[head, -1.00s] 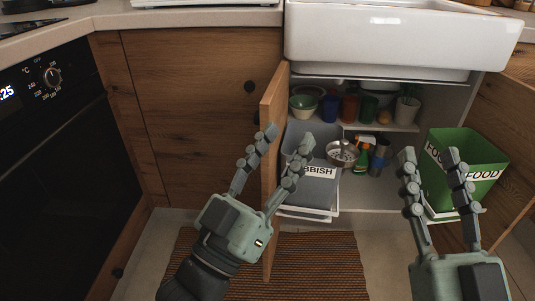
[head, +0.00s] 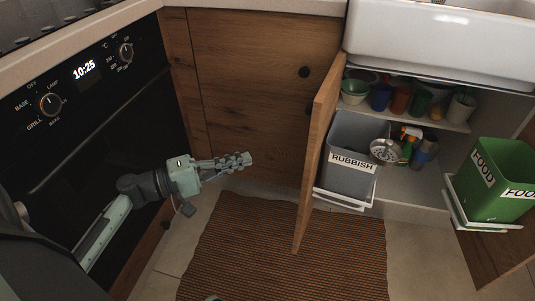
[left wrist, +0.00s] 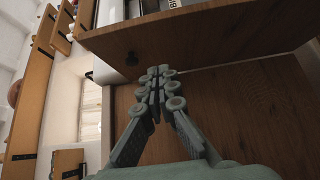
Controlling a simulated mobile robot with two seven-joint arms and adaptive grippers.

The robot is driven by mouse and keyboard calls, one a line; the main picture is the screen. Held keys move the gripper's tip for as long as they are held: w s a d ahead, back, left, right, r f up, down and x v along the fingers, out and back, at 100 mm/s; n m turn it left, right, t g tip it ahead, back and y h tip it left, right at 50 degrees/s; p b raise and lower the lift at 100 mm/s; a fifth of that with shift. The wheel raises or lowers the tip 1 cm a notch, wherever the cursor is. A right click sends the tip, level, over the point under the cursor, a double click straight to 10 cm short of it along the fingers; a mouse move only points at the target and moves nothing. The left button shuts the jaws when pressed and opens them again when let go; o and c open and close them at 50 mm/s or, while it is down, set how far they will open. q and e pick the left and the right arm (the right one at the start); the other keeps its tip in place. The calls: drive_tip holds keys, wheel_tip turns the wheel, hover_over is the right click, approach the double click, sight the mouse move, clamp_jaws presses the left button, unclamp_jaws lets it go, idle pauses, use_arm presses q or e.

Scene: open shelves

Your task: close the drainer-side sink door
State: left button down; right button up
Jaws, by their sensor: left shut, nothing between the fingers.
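The left sink door (head: 318,150) stands open, seen nearly edge-on in the head view. The right sink door (head: 490,262) is also open, at the right edge, with a green food bin (head: 498,180) beside it. I cannot tell for sure which is the drainer side. My left gripper (head: 246,159) is shut and empty, left of the left door and apart from it, in front of a closed wooden cabinet front (head: 245,75). In the left wrist view its fingers (left wrist: 158,72) are together near wooden panels (left wrist: 235,110).
The oven (head: 75,120) is close on the left. A grey rubbish bin (head: 350,178), cups and bottles are inside the sink cabinet under the white sink (head: 440,40). A striped rug (head: 285,250) covers the floor in front.

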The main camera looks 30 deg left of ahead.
use_arm(q)
drive_tip(key=s+d+p+x, duration=0.1)
drive_tip(key=d+p+x, duration=0.1)
drive_tip(key=x, duration=1)
drive_tip(key=shift+s, duration=0.35)
use_arm(e)
drive_tip(key=s+d+f+g, duration=0.2)
drive_tip(key=s+d+f, duration=0.1)
drive_tip(key=shift+s+f+m+h, duration=0.1)
drive_tip(key=shift+f+m+h, duration=0.2)
use_arm(q)
drive_tip(key=shift+d, duration=0.15)
drive_tip(key=shift+d, duration=0.2)
